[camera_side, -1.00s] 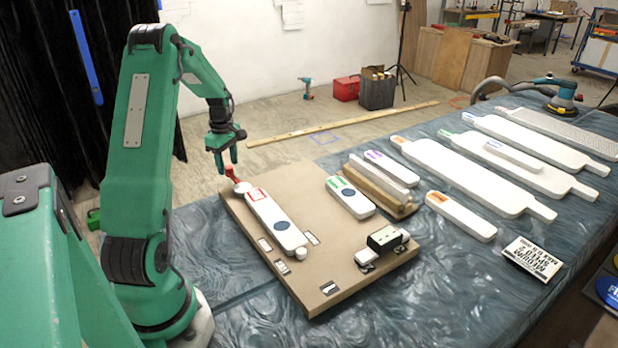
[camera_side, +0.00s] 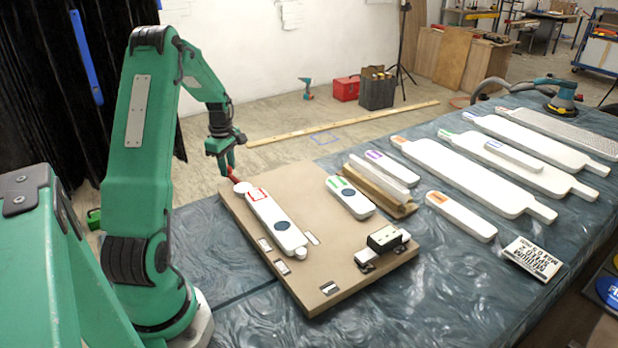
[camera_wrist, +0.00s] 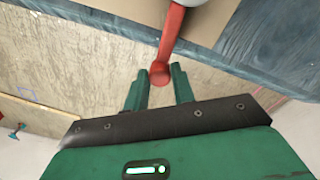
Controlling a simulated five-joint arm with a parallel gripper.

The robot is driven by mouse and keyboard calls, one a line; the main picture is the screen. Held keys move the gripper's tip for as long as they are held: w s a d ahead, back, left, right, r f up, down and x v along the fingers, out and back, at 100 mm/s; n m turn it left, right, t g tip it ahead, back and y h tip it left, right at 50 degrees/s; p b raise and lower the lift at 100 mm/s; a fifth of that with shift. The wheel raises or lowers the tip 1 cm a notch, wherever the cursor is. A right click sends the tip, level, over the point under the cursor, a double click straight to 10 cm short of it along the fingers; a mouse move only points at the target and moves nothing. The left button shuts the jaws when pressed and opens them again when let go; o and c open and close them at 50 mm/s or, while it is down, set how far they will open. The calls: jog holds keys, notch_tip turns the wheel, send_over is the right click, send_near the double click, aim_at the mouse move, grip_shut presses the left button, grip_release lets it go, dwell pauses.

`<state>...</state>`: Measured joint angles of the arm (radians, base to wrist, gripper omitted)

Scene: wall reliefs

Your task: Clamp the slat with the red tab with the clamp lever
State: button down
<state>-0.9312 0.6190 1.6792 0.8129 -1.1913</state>
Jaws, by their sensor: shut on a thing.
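The slat with the red tab (camera_side: 275,222) is white with a dark round spot and lies on the brown board. The clamp lever (camera_side: 233,176) is red and sits at the slat's far left end, beside a round white part (camera_side: 242,187). The lever's arm (camera_wrist: 172,38) and round knob also show in the wrist view. My gripper (camera_side: 225,166) is shut on the lever's knob end, its two fingers (camera_wrist: 160,88) on either side of it. Whether the white part presses on the slat is too small to tell.
The brown board (camera_side: 232,212) also bears a slat with a green tab (camera_side: 350,198) and a black-and-white block (camera_side: 383,244). More white slats lie to the right on the blue-grey table (camera_side: 440,290). A label card (camera_side: 533,258) lies near the table's right front.

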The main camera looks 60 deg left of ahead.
jog(key=c, duration=1.2)
grip_release()
jog(key=shift+r, duration=0.15)
jog(key=shift+d+r, duration=0.1)
jog(key=shift+r, duration=3.7)
